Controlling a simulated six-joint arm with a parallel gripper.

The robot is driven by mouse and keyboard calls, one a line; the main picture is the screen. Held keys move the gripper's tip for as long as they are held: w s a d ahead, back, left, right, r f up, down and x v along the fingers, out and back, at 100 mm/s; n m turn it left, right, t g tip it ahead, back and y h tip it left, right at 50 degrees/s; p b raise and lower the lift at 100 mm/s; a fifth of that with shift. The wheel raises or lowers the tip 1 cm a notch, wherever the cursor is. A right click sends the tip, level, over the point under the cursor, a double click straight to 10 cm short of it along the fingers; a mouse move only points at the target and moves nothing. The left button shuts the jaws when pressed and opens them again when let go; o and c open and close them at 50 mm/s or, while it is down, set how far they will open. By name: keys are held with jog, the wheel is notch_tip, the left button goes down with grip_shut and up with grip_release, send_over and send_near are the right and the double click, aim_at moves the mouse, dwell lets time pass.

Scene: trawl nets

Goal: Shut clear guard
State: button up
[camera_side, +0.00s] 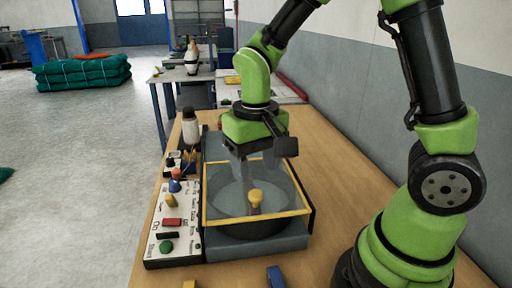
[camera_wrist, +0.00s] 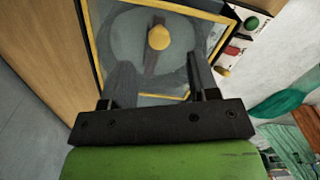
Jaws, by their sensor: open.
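The clear guard (camera_side: 222,217) is a transparent panel in a yellow frame, over a grey box with a round bowl-like part inside. A yellow knob (camera_side: 255,197) shows near the guard's front middle. In the side view I cannot tell whether the frame sits fully down on the box; its front edge appears above the box's front part. My gripper (camera_side: 257,172) points down over the guard, behind the knob, with its fingers apart and empty. In the wrist view the guard's yellow frame (camera_wrist: 180,11) and the knob (camera_wrist: 158,37) lie beyond the open fingers of my gripper (camera_wrist: 157,65).
A white control panel (camera_side: 163,211) with colored buttons and knobs stands along the box's left side. A white bottle (camera_side: 190,130) stands behind it. A blue item (camera_side: 275,276) lies at the front. The wooden table (camera_side: 340,180) is clear to the right.

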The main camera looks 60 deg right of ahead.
notch_tip(320, 180, up, 4)
jog(key=shift+f, duration=0.1)
dwell(0.4)
jog(key=s+r+t+y, duration=0.2)
jog(key=s+r+t, duration=0.5)
jog(key=s+r, duration=0.2)
jog(key=shift+s+a+n, duration=0.2)
jog(key=shift+s+n, duration=0.1)
jog(key=shift+s, duration=0.7)
